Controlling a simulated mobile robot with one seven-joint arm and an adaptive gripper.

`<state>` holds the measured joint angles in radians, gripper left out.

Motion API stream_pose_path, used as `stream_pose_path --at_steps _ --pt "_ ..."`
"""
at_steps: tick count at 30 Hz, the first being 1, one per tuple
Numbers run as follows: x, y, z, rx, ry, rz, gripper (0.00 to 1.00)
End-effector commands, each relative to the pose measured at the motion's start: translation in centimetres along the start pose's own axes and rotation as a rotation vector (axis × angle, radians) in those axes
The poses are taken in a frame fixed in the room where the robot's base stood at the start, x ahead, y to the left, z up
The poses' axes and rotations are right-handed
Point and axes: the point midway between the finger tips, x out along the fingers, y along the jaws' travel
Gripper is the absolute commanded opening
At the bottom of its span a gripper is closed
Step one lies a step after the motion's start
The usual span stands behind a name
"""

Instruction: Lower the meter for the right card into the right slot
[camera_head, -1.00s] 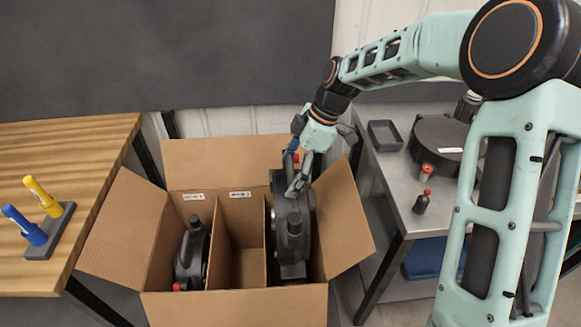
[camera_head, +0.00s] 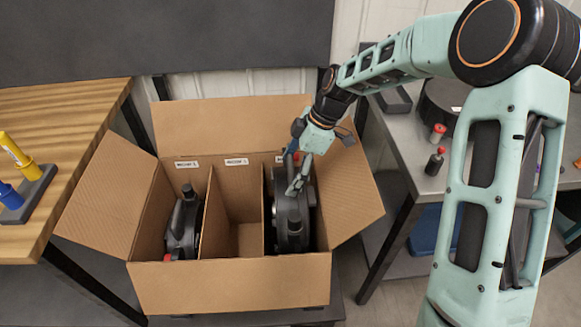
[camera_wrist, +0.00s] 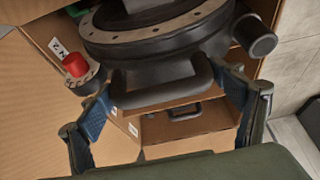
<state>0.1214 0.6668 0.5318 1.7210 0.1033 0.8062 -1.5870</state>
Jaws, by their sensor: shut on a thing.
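My gripper (camera_head: 297,185) is shut on the handle of a dark round meter (camera_head: 291,222). The meter is upright in the right slot of the cardboard box (camera_head: 232,287), largely below the rim. Whether it touches the slot floor is hidden. In the wrist view, the meter (camera_wrist: 160,38) shows its bolted rim, and its handle (camera_wrist: 165,88) lies between my gripper's blue finger pads (camera_wrist: 166,102). The right card (camera_head: 280,158) is mostly hidden behind my gripper.
Another dark meter (camera_head: 184,228) stands in the left slot. The middle slot (camera_head: 236,222) is empty. Box flaps spread outward. A wooden table (camera_head: 60,105) with blue and yellow markers is left; a metal bench (camera_head: 410,150) with red-capped bottles is right.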

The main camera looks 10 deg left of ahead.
Motion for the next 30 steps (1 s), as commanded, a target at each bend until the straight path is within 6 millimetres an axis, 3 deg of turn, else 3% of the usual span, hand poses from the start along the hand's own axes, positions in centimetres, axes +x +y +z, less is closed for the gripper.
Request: stream_pose_path --at_steps 18,30 --pt "8.6 0.2 3.5 -0.001 0.001 0.003 0.27" --pt "11.9 0.2 4.9 0.0 0.002 0.004 0.27"
